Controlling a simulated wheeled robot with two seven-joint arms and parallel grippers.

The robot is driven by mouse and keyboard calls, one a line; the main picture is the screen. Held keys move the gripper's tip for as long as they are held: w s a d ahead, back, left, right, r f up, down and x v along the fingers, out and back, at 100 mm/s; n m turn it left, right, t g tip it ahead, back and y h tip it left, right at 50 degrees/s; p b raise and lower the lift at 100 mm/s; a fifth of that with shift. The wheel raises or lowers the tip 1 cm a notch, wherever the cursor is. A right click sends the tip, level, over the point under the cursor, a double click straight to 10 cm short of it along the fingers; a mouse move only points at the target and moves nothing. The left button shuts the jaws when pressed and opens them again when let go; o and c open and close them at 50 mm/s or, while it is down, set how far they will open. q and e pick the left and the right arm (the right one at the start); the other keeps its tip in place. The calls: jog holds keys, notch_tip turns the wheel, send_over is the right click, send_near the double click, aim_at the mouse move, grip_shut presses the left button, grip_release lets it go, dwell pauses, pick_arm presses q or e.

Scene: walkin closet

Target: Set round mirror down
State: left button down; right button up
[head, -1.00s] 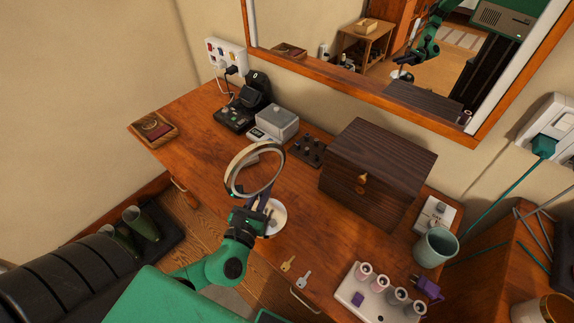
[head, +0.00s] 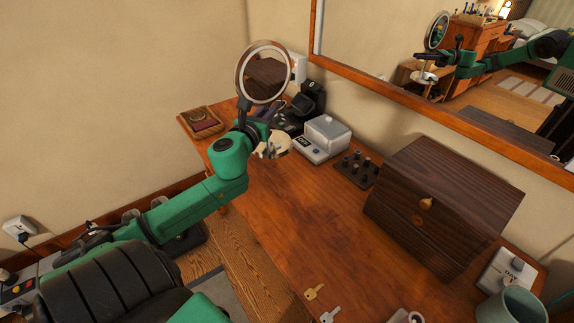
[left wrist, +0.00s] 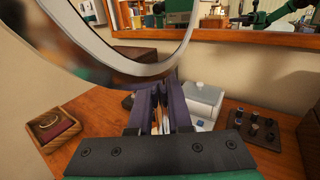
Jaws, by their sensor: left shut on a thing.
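The round mirror (head: 265,75) has a pale ring frame and a white round base (head: 274,145). It is upright above the far left part of the wooden dresser top (head: 290,235). My left gripper (head: 262,132) is shut on the mirror's stand, between ring and base. The left wrist view shows the ring (left wrist: 140,70) close up and the purple-padded fingers (left wrist: 160,108) together below it. The base seems held above the dresser top. My right gripper is in neither view now.
A wooden tray (head: 201,122) lies at the left corner. A black device (head: 305,100), a grey-white box (head: 326,135), a dark pegboard (head: 356,169) and a dark wooden chest (head: 440,205) stand along the back. The middle is clear.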

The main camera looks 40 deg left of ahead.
pick_arm(q)
notch_tip(320, 180, down, 16)
jog(key=b, duration=0.6)
jog(key=shift+f+b, duration=0.2)
jog(key=shift+b, duration=0.1)
jog(key=c, duration=0.8)
grip_release()
jog(key=shift+f, duration=0.1)
jog(key=shift+c, duration=0.2)
jog(key=b+v, duration=0.1)
jog(key=v, duration=1)
jog(key=shift+s+d+b, duration=0.15)
jog(key=shift+s+b, duration=0.05)
jog(key=shift+b, duration=0.15)
jog(key=shift+s+d, duration=0.1)
jog(key=shift+s, duration=0.2)
